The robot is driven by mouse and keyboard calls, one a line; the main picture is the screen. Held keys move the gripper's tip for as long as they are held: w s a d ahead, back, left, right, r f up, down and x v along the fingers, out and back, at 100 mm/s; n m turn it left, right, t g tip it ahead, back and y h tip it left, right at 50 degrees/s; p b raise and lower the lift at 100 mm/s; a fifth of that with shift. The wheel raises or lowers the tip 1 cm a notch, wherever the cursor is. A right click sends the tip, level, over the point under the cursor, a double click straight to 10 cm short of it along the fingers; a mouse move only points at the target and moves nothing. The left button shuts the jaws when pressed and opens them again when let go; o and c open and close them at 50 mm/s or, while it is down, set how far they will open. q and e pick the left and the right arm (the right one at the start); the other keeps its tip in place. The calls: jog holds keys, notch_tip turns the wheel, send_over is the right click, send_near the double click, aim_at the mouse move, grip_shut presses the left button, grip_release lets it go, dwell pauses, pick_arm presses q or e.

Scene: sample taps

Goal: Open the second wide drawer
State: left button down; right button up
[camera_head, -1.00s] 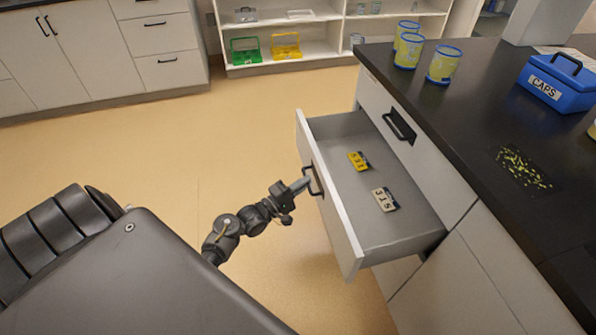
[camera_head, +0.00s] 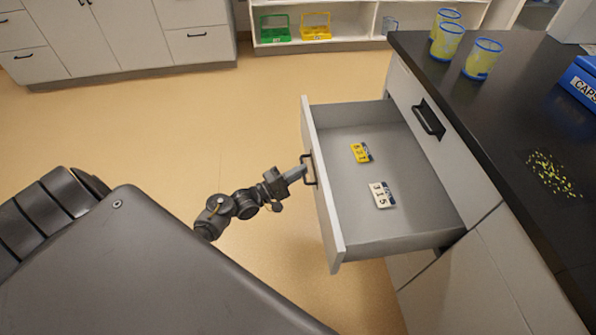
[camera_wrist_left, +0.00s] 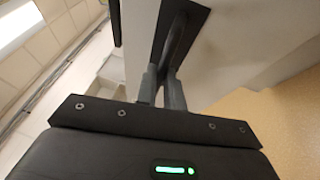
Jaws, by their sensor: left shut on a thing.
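The open wide drawer (camera_head: 398,213) sticks out from the dark-topped cabinet, below a closed drawer with a black handle (camera_head: 429,119). Its grey inside holds a yellow number tag (camera_head: 361,152) and a white number tag (camera_head: 381,195). My left gripper (camera_head: 303,169) is at the front of the open drawer, shut on its dark handle (camera_head: 310,168). In the left wrist view, the two fingers (camera_wrist_left: 162,88) close around the dark handle bar (camera_wrist_left: 176,45) on the pale drawer front. My right gripper is not in view.
The black counter (camera_head: 500,120) carries several yellow-and-blue cups (camera_head: 447,41), a blue CAPS box (camera_head: 582,82) and a patch of yellow bits (camera_head: 553,174). Shelves with a green rack (camera_head: 276,29) and a yellow rack (camera_head: 316,27) stand at the back. The floor left of the drawer is clear.

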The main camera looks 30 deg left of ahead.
pick_arm(q)
jog(key=c, duration=1.5)
grip_release()
jog(key=v, duration=1.1)
jog(key=shift+d, duration=0.1)
